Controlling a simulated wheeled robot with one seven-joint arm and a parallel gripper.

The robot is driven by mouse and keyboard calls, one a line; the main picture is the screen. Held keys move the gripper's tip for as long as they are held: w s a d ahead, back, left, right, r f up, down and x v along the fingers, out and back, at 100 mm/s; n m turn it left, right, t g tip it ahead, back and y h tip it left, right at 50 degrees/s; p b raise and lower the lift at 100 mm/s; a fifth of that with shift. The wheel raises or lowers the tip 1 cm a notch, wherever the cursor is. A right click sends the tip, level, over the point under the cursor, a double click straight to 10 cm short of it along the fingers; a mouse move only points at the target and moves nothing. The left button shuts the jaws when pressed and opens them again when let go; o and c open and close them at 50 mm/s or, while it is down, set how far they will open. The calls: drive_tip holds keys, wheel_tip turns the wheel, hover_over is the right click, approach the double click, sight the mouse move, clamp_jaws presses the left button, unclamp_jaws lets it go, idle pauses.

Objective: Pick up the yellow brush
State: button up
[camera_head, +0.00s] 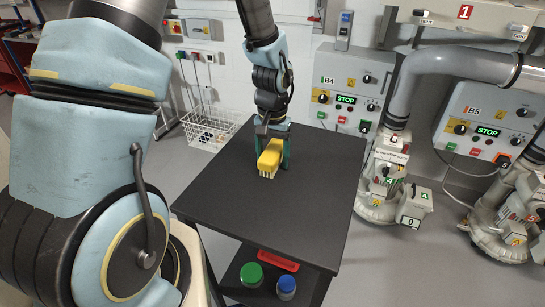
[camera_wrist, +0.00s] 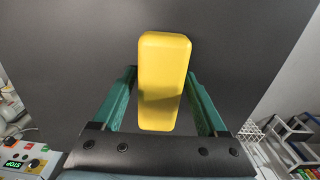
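The yellow brush (camera_head: 269,157) stands on the black table with its pale bristles downward. In the wrist view the brush (camera_wrist: 162,80) shows as a yellow block seen from above, its long side running up the picture. My gripper (camera_head: 272,154) is above and around the brush, pointing down. In the wrist view its green fingers (camera_wrist: 162,72) are spread, one on each side of the brush, with visible gaps along much of their length. The fingertips appear close to the brush's sides; contact is not clear.
The black table top (camera_head: 225,190) is otherwise clear. A lower shelf holds a green-lidded jar (camera_head: 251,274), a blue-lidded jar (camera_head: 286,287) and a red tray (camera_head: 278,260). Tube blower machines (camera_head: 385,180) stand right of the table. A white wire basket (camera_head: 209,130) stands behind left.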

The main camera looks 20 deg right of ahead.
sight(272, 149)
clamp_jaws()
idle(0.4)
wheel_tip(272, 149, up, 10)
drive_tip(key=shift+b, duration=0.65)
drive_tip(key=shift+c, duration=1.4)
unclamp_jaws()
drive_tip(key=c, duration=0.7)
